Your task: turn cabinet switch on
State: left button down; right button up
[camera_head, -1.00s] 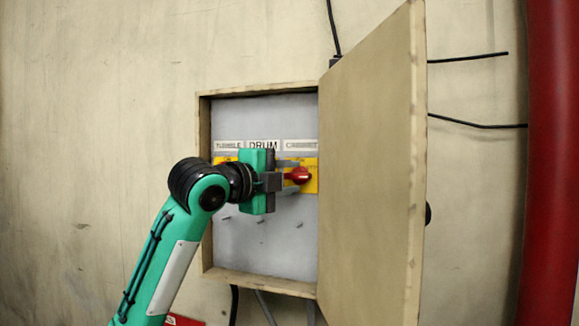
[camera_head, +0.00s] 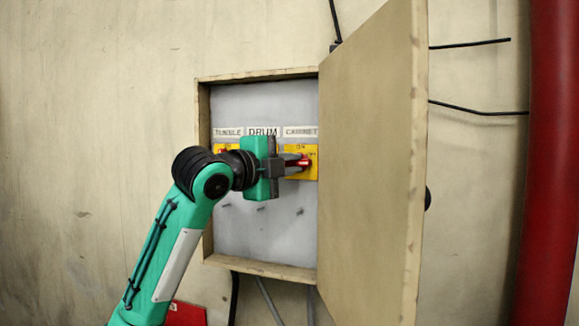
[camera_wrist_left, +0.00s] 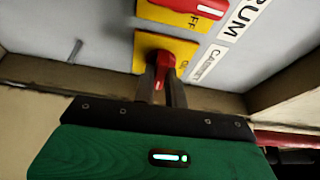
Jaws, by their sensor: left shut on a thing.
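The cabinet switch is a red knob (camera_head: 303,162) on a yellow plate (camera_head: 308,174), under the CABINET label (camera_head: 300,132) in the open box. My left gripper (camera_head: 296,163) is inside the box with its fingers around this knob. In the left wrist view the gripper (camera_wrist_left: 165,88) is shut on the red knob (camera_wrist_left: 165,62), with one finger on each side. The knob's upper part shows between the fingers against the yellow plate (camera_wrist_left: 182,48); its exact angle is hard to tell. My right gripper is not in view.
The box door (camera_head: 370,160) stands open on the right, close to the gripper. The DRUM switch (camera_wrist_left: 190,5) is beside the held one, and the left switch (camera_head: 222,149) is mostly behind my arm. A red pipe (camera_head: 552,160) runs down the far right.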

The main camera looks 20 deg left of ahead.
pick_arm(q)
jog(key=n+t+y+b, duration=0.2)
jog(key=n+b, duration=0.2)
jog(key=n, duration=0.3)
jog(key=n+t+y+b, duration=0.2)
jog(key=n+b, duration=0.2)
jog(key=n, duration=0.3)
jog(key=d+f+n+t+y+b, duration=0.1)
jog(key=n+y+b, duration=0.1)
jog(key=n+b, duration=0.3)
jog(key=shift+f+n+t+y, duration=0.1)
jog(key=shift+n+t+y, duration=0.25)
jog(key=shift+n, duration=1.05)
jog(key=c, duration=1.4)
grip_release()
jog(key=shift+c, duration=0.2)
jog(key=shift+s, duration=0.1)
